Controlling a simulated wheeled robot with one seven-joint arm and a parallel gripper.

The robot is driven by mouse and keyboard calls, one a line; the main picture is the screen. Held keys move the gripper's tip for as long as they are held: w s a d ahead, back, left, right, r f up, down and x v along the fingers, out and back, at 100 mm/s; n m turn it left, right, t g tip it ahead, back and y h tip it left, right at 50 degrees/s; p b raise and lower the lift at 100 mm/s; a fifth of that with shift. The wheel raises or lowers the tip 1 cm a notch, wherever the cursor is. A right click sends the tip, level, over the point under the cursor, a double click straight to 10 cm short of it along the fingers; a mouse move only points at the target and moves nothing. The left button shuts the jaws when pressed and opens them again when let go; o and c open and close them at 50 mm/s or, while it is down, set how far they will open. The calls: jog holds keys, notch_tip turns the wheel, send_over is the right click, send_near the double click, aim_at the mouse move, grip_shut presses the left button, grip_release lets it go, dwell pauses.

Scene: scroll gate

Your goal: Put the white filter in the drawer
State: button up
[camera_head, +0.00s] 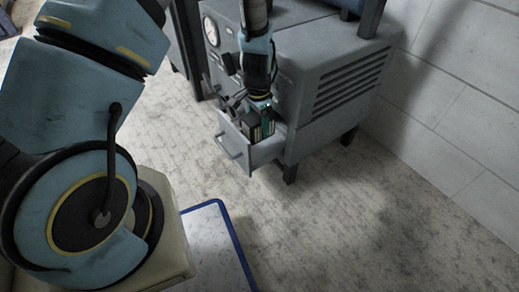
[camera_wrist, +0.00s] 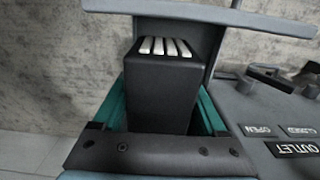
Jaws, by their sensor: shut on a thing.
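The white filter (camera_wrist: 165,85) is a dark box-shaped cartridge with a row of white pleats showing at its far end in the wrist view. My gripper (camera_head: 259,116) is shut on it, with teal fingers on both sides of the box. The drawer (camera_head: 268,153) is a grey box pulled out of the machine's front, with a handle on its front panel. My gripper and the filter are at the drawer's opening, pointing down. The drawer's grey front (camera_wrist: 200,14) crosses the top of the wrist view. Whether the filter touches the drawer floor is hidden.
The grey machine (camera_head: 330,65) has a gauge, side vents and short legs, and stands near a white block wall (camera_head: 455,90). Valve parts and OPEN, CLOSED and OUTLET labels (camera_wrist: 295,148) sit beside the gripper. The floor in front of the drawer is clear.

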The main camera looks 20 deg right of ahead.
notch_tip(320, 180, down, 9)
jog(key=b, duration=0.2)
jog(key=shift+f+b, duration=0.1)
jog(key=shift+b, duration=0.25)
jog(key=shift+f, duration=0.1)
jog(key=o, duration=1.2)
